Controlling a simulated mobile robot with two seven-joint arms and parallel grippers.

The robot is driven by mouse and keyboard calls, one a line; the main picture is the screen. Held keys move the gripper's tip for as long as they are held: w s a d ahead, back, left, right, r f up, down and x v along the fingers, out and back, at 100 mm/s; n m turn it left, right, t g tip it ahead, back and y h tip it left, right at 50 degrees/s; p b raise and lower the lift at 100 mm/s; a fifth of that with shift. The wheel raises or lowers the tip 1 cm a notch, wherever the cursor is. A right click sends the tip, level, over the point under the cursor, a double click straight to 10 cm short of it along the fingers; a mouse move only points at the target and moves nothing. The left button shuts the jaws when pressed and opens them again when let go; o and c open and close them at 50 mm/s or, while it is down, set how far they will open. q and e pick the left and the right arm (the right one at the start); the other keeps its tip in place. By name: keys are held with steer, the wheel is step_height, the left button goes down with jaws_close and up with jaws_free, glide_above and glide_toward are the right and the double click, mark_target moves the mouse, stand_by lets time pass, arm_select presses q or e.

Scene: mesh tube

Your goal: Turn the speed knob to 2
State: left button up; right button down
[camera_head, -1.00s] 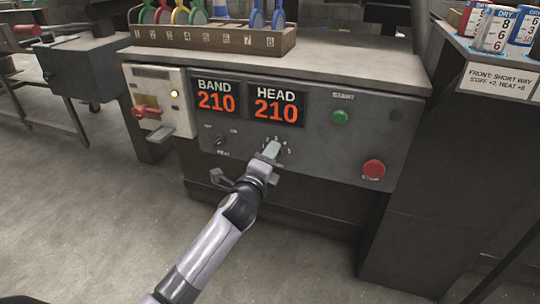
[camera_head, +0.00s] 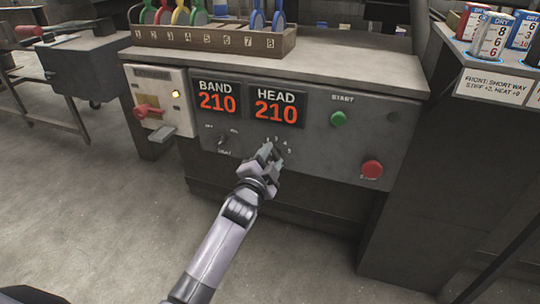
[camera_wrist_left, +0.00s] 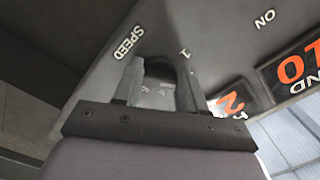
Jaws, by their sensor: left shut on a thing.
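The speed knob (camera_wrist_left: 158,68) shows in the left wrist view as a dark round shape between the two fingers of my left gripper (camera_wrist_left: 158,88). The word SPEED and the digit 1 are printed on the panel on either side of it. In the head view my left gripper (camera_head: 268,154) is at the lower middle of the grey control panel (camera_head: 320,150), shut on the knob. The gripper mostly hides the knob there, and I cannot tell which number it points to. Small digits show around the fingertips. My right gripper is not in view.
A heat switch (camera_head: 221,140) is left of the gripper. A green start button (camera_head: 338,118) and a red stop button (camera_head: 372,168) are to the right. Displays reading 210 (camera_head: 276,110) are above. A red-handled switch box (camera_head: 158,100) is at the left.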

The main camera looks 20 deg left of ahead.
arm_select(q)
steer(key=shift+n, duration=0.4)
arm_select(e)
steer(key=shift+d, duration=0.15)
arm_select(q)
steer(key=shift+f, duration=0.1)
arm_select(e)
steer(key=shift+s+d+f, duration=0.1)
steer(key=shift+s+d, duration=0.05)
arm_select(q)
steer(key=o, duration=1.1)
steer(key=shift+c, duration=0.2)
steer(key=shift+s, duration=0.1)
